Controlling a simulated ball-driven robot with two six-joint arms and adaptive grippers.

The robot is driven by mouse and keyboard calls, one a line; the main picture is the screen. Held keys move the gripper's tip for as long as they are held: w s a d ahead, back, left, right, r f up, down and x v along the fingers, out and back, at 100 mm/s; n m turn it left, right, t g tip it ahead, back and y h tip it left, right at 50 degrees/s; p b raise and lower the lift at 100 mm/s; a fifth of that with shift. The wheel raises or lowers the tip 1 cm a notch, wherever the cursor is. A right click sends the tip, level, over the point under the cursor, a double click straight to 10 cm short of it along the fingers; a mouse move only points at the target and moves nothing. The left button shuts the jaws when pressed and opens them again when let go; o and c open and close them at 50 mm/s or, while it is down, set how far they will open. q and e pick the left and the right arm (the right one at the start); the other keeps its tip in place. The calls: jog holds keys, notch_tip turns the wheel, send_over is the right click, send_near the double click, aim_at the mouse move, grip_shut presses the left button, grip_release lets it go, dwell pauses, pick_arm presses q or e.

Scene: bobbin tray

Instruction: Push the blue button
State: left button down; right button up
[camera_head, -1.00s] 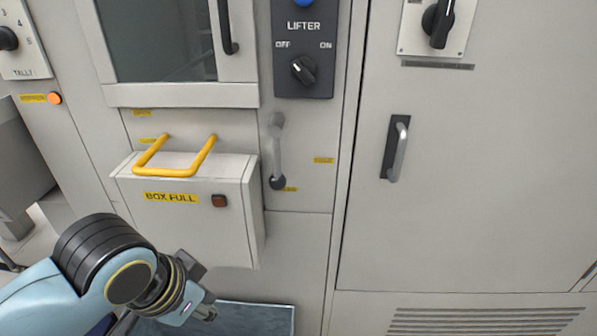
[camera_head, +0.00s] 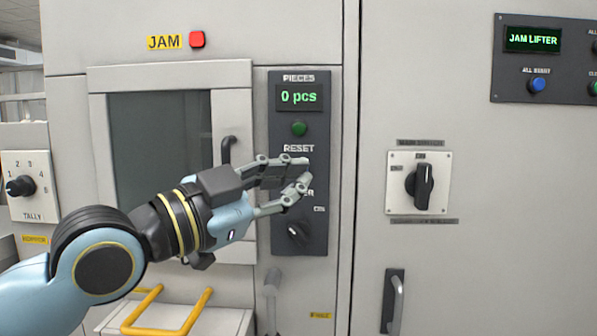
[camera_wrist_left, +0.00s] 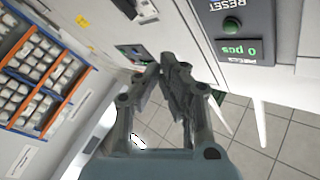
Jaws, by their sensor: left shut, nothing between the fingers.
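A blue button (camera_head: 537,85) sits on the dark panel at upper right in the head view, under the label that seems to read ALL RESET. In the middle panel (camera_head: 318,237), the spot above the LIFTER label is hidden behind my left gripper (camera_head: 301,174). That gripper is shut and empty, reaching in from the left in front of this panel, below the green RESET button (camera_head: 299,129). Whether it touches the panel cannot be told. In the left wrist view its fingers (camera_wrist_left: 163,69) are close together. My right gripper is not in view.
A black rotary switch (camera_head: 299,234) is just below my left gripper. A main switch (camera_head: 423,187) is on the cabinet to the right. A yellow handle (camera_head: 153,310) and a door handle (camera_head: 395,300) stick out lower down. Shelves (camera_wrist_left: 35,80) show in the wrist view.

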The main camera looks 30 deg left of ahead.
pick_arm(q)
jog(key=shift+w, duration=0.1)
jog(key=w+a+b, duration=0.2)
jog(key=w+a, duration=0.2)
jog(key=w, duration=0.3)
jog(key=shift+w, duration=0.35)
dwell(1.3)
jog(key=shift+w+b, duration=0.1)
jog(key=shift+b, duration=0.2)
jog(key=shift+w+a, duration=0.15)
jog(key=shift+w, duration=0.15)
